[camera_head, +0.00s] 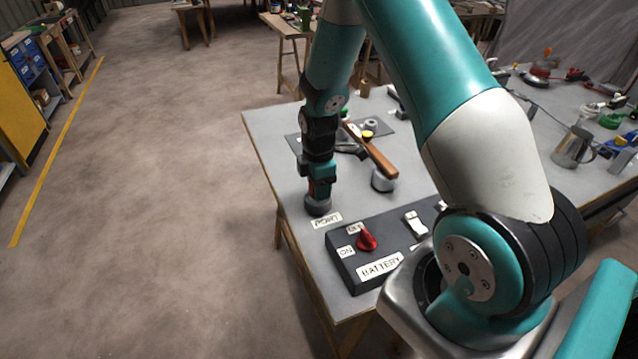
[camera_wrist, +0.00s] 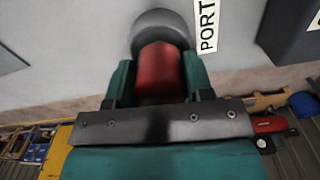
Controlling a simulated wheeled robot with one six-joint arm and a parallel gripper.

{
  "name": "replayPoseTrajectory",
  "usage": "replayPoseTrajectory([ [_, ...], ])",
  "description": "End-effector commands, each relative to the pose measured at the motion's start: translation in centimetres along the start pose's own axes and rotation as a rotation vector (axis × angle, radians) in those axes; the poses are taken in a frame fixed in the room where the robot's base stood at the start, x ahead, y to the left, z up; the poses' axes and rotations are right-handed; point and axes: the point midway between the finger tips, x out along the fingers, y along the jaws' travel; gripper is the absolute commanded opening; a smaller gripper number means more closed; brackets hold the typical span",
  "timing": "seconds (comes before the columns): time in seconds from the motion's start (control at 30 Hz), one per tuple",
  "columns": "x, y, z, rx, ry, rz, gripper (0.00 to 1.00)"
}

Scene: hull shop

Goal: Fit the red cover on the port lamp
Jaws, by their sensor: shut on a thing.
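My gripper (camera_head: 319,183) points down over the near left part of the grey table. It is shut on the red cover (camera_wrist: 159,72), which shows between the two fingers in the wrist view. The port lamp's round grey base (camera_head: 318,207) stands directly below, beside a white PORT label (camera_head: 327,220). In the wrist view the base (camera_wrist: 162,22) lies just beyond the cover's end. The cover is over the base and appears to meet it; I cannot tell whether it is seated. The fingers hide the cover's sides.
A black BATTERY panel (camera_head: 345,262) with a red knob (camera_head: 366,239) is close on the right. Another round grey base (camera_head: 383,181) stands behind it, near a wooden-handled tool (camera_head: 375,154). A metal jug (camera_head: 573,148) stands far right. The table's left edge is near.

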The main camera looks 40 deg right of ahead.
Motion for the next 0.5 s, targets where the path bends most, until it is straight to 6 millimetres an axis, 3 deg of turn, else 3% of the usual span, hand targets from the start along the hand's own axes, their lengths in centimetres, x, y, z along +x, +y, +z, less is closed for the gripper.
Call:
replayPoseTrajectory([
  [0.5, 0.76, 0.01, 0.0, 0.0, 0.0, 0.0, 0.25],
])
